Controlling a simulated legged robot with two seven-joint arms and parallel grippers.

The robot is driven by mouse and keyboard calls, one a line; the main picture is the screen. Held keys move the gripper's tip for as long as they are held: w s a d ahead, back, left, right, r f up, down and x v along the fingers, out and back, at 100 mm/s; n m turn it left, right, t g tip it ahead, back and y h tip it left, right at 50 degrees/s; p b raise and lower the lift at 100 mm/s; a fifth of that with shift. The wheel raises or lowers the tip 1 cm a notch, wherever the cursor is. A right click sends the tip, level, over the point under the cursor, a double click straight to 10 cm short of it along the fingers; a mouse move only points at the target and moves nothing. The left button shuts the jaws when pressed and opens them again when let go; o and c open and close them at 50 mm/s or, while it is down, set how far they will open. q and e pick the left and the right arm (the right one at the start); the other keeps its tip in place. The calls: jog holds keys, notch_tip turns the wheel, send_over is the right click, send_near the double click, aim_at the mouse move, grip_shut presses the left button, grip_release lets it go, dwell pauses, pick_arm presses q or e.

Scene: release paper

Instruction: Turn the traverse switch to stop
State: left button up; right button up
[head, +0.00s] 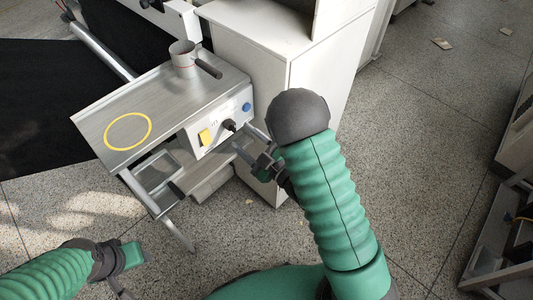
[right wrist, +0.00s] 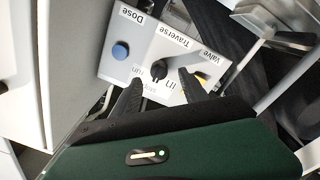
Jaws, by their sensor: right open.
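The traverse switch is a black knob (head: 229,124) on the white front panel of a metal bench. In the right wrist view the knob (right wrist: 159,70) sits under the label "Traverse", with faint "run" and "stop" lettering beside it. Its exact pointer direction is hard to make out. My right gripper (head: 246,142) is open, just in front of the panel. In the right wrist view its two fingers (right wrist: 160,79) are either side of the knob's near side, and I cannot tell whether they touch it. My left gripper (head: 133,256) is low at the left, away from the panel; its jaws are unclear.
A blue button (right wrist: 120,51) under "Dose" and a yellow switch (right wrist: 203,75) under "Valve" flank the knob. A metal cup (head: 184,62) stands on the bench top (head: 155,90), which bears a yellow ring (head: 128,114). A white cabinet (head: 250,60) stands close behind.

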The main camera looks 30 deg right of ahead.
jog(key=p+v, duration=0.6)
jog(key=v, duration=0.6)
jog(key=shift+f+p, duration=0.15)
jog(key=shift+p, duration=0.25)
